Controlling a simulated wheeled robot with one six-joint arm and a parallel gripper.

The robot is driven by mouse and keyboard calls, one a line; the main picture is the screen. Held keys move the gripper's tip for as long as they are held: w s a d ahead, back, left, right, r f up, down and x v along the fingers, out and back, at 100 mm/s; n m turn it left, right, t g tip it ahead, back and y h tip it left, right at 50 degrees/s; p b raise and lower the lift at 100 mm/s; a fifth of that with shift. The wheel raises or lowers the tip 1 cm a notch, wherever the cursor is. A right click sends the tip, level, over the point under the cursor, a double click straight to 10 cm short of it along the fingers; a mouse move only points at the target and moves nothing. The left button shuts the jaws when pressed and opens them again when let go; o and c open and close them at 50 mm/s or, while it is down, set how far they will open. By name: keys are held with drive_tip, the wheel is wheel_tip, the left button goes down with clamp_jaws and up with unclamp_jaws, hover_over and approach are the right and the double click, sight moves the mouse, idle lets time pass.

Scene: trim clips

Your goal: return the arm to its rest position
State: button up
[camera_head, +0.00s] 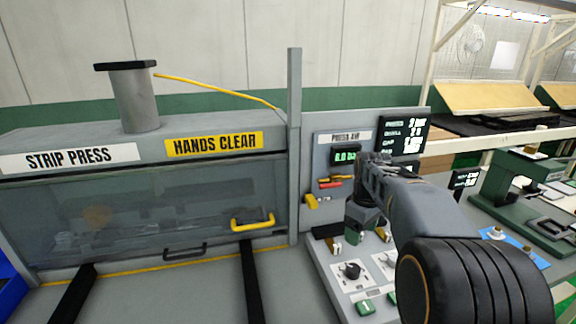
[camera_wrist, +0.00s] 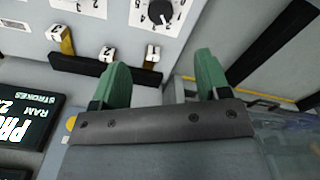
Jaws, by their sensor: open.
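My gripper shows in the wrist view (camera_wrist: 163,85) with its two green fingers apart and nothing between them. In the head view my arm (camera_head: 425,215) reaches up from the lower right, and its wrist end is in front of the press air panel (camera_head: 325,160). The fingertips are hard to make out in the head view. In the wrist view the fingers point toward a light control panel (camera_wrist: 200,20) with a black dial (camera_wrist: 160,10) and numbered levers. I cannot tell whether they touch anything.
The strip press (camera_head: 70,157) stands at the left with its clear guard (camera_head: 150,205) and a yellow handle (camera_head: 252,222). A grey post (camera_head: 294,150) stands between it and the panel. A green machine (camera_head: 515,190) is on the bench at right.

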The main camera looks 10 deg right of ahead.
drive_tip(key=s+a+f+m+t, duration=0.2)
drive_tip(key=s+a, duration=0.3)
drive_tip(key=s, duration=0.3)
drive_tip(key=s+a+f+m+t, duration=0.1)
drive_tip(key=s+a+f+m, duration=0.2)
drive_tip(key=s, duration=0.5)
drive_tip(key=shift+a+m+t, duration=0.4)
drive_tip(key=shift+a+m, duration=0.5)
